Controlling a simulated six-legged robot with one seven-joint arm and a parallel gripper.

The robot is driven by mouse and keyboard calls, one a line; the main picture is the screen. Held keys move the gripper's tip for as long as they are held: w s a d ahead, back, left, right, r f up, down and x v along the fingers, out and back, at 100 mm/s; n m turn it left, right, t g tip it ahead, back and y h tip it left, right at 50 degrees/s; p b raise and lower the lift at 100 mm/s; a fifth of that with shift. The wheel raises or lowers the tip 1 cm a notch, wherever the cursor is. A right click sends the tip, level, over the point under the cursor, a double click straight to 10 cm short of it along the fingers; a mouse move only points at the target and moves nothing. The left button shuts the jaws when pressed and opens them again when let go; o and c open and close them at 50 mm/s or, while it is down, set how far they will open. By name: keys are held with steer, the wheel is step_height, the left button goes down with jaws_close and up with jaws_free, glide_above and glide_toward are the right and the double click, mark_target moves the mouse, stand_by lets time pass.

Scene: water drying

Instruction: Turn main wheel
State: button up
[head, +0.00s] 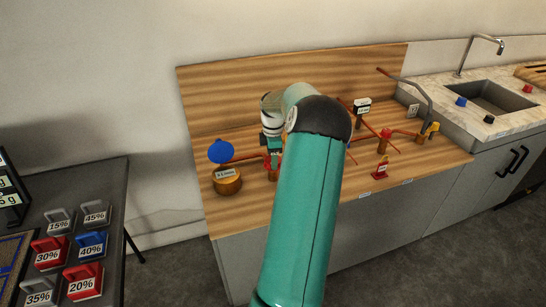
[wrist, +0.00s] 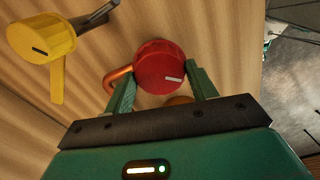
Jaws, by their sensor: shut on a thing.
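In the wrist view, a round red wheel (wrist: 158,68) with a pale mark on its face sits between the two green fingers of my gripper (wrist: 162,74). The fingers are shut on its sides. In the head view, my gripper (head: 272,153) is over the left part of the wooden bench, partly hidden by my arm, and a little red shows beside it. A blue wheel (head: 221,151) stands just to its left, apart from it. Which wheel is the main one is not marked in these frames.
A yellow handle (wrist: 42,38) is left of the red wheel in the wrist view. A labelled copper tank (head: 227,181) stands on the bench (head: 237,218) in front of the blue wheel. Pipes and a red wheel (head: 385,133) stand right of my arm. A sink (head: 503,97) is far right.

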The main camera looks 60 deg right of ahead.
steer(key=m, duration=0.6)
steer(key=shift+w, duration=0.1)
steer(key=m, duration=1.1)
steer(key=shift+m, duration=0.4)
steer(key=m, duration=0.6)
steer(key=o, duration=1)
